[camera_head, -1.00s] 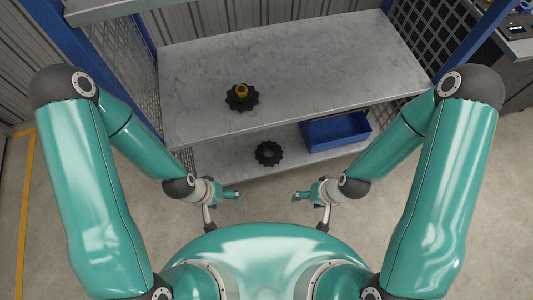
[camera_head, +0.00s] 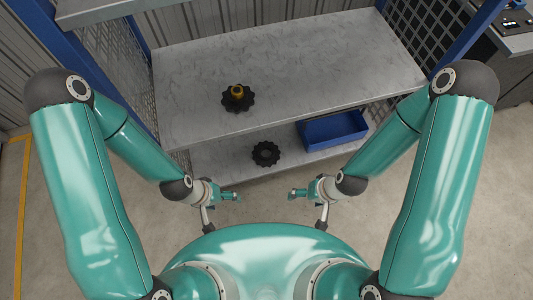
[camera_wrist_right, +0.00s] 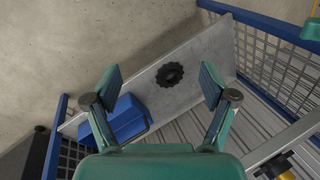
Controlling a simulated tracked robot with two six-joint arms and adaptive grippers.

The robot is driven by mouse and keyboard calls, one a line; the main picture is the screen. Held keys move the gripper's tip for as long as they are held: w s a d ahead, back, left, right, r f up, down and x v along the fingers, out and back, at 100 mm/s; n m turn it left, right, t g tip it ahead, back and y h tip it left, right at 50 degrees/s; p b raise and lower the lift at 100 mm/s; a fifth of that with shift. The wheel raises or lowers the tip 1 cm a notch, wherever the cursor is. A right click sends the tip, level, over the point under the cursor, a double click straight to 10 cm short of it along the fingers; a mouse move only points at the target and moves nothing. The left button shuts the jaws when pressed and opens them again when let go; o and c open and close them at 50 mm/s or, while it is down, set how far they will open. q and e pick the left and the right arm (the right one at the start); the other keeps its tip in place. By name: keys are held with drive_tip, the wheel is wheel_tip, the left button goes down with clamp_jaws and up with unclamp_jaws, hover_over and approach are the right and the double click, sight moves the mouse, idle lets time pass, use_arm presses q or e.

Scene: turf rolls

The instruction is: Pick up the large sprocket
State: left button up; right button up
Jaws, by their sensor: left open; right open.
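A black toothed sprocket with a yellow hub (camera_head: 237,98) lies on the upper shelf. A second, all-black sprocket (camera_head: 266,154) lies on the lower shelf. I cannot tell for sure which is the large one. The lower sprocket (camera_wrist_right: 170,75) shows in the right wrist view, beyond and between my open fingers, not touched. My left gripper (camera_head: 232,196) is open and empty, in front of the shelves. My right gripper (camera_head: 298,193) is open and empty to its right; its two fingers (camera_wrist_right: 160,88) frame the right wrist view.
A blue bin (camera_head: 333,128) stands on the lower shelf to the right. The upper shelf (camera_head: 300,60) overhangs the lower shelf (camera_head: 215,165). Mesh side panels (camera_head: 418,40) and blue posts bound the rack. The concrete floor (camera_head: 420,150) around it looks clear.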

drive_tip(key=shift+o, duration=0.3)
drive_tip(key=w+a+f+n+b, duration=0.1)
drive_tip(key=w+f+n+b, duration=0.2)
drive_tip(key=w+f+b, duration=0.4)
wheel_tip(320, 180, down, 2)
drive_tip(key=shift+w+a+f+t+b, duration=0.25)
drive_tip(key=shift+a+t+b, duration=0.1)
drive_tip(key=shift+b, duration=0.9)
drive_tip(key=n+t+b, duration=0.2)
drive_tip(key=n+b, duration=0.7)
drive_tip(key=b, duration=1.8)
hover_over(265, 154)
drive_tip(key=s+d, duration=0.2)
drive_tip(key=shift+g+h, duration=0.25)
drive_tip(key=shift+h, duration=0.05)
wheel_tip(265, 154, down, 18)
drive_tip(key=shift+a+f, duration=0.1)
drive_tip(key=shift+a, duration=0.05)
drive_tip(key=x, duration=0.1)
drive_tip(key=b+x, duration=0.1)
drive_tip(key=x, duration=0.1)
drive_tip(key=b+x, duration=0.1)
drive_tip(key=shift+w+d+f, duration=0.1)
drive_tip(key=shift+d+f, duration=0.2)
drive_tip(key=shift+f, duration=0.05)
drive_tip(key=shift+w+a+f, duration=0.1)
drive_tip(key=shift+f, duration=0.15)
drive_tip(key=c, duration=1.7)
